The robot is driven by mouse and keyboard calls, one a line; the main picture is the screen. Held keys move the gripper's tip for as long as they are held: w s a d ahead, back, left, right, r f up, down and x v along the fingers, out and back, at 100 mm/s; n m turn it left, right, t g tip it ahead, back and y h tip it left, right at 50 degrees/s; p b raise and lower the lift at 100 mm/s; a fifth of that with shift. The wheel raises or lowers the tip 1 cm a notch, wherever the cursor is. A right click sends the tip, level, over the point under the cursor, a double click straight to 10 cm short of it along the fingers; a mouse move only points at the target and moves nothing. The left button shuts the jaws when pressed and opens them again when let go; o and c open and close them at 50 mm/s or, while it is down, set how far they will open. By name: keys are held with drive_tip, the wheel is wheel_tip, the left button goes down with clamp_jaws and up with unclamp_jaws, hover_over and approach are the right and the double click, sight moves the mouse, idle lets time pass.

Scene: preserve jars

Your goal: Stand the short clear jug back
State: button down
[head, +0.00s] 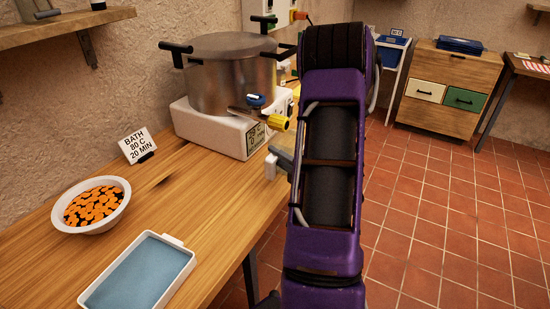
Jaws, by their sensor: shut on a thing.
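My purple arm stands upright through the middle of the head view and hides most of my gripper. A grey and white part of my gripper (274,163) shows at the arm's left edge, above the far right side of the wooden table (170,205). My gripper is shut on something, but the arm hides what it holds. I cannot make out the short clear jug anywhere.
A steel pot (225,82) with black handles and a yellow-handled tap stands on a white appliance (215,128). Nearby are a sign (138,146), a white bowl (118,211) of orange slices and a blue-bottomed tray (180,270). A drawer cabinet (430,112) stands beyond clear tiled floor.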

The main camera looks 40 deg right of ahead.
drive_tip(key=shift+w+f, duration=0.25)
drive_tip(key=shift+w, duration=0.1)
drive_tip(key=shift+f, duration=0.25)
drive_tip(key=shift+f, duration=0.3)
drive_tip(key=c, duration=0.8)
unclamp_jaws()
drive_tip(key=s+d, duration=0.2)
drive_tip(key=s, duration=1.5)
drive_tip(key=shift+s+r, duration=0.25)
